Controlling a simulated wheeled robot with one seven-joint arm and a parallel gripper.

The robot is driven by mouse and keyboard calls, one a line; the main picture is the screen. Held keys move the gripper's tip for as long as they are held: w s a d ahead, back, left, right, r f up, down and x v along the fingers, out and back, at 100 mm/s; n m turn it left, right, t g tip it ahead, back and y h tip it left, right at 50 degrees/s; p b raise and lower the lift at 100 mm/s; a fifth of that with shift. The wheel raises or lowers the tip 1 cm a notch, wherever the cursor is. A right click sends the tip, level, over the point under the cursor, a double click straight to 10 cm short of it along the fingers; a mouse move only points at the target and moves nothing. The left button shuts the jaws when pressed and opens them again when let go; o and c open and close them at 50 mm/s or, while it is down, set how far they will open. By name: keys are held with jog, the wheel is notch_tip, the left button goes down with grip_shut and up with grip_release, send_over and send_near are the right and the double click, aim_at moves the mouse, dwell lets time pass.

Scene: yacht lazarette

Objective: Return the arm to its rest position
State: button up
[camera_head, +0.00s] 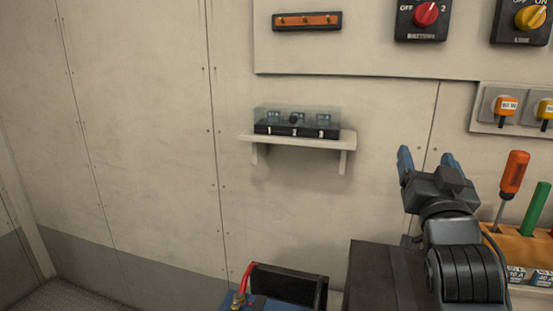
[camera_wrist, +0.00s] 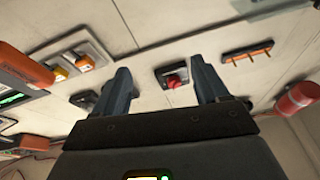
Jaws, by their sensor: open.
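My gripper (camera_head: 428,162) is raised in front of the wall at the right of the head view, on my dark grey arm. Its two blue fingers stand apart with nothing between them. In the wrist view the fingers of my gripper (camera_wrist: 162,88) are spread. The red battery switch (camera_wrist: 172,78) shows on the wall between them, beyond the fingertips. In the head view this red switch (camera_head: 426,15) is at the top right, above my gripper and apart from it.
A small wall shelf (camera_head: 345,137) holds a clear-covered box (camera_head: 297,121). At the right, a wooden rack (camera_head: 520,243) holds an orange-handled screwdriver (camera_head: 514,172) and a green tool (camera_head: 536,208), close beside my arm. A yellow switch (camera_head: 530,15) is at top right. The wall at left is clear.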

jog(key=s+a+f+n+g+y+p, duration=0.1)
jog(key=s+f+n+y, duration=0.15)
jog(key=s+f, duration=0.85)
jog(key=s+f+n+g+y+p, duration=0.1)
jog(key=s+f+n+g+y, duration=0.15)
jog(key=s+f, duration=0.85)
jog(key=s+a+r+g+p, duration=0.1)
jog(key=s+a, duration=0.1)
jog(key=s, duration=1.1)
jog(key=s+a+r+m+g, duration=0.1)
jog(key=s+a+r+g, duration=0.1)
jog(key=s, duration=1.2)
jog(key=shift+p, duration=0.35)
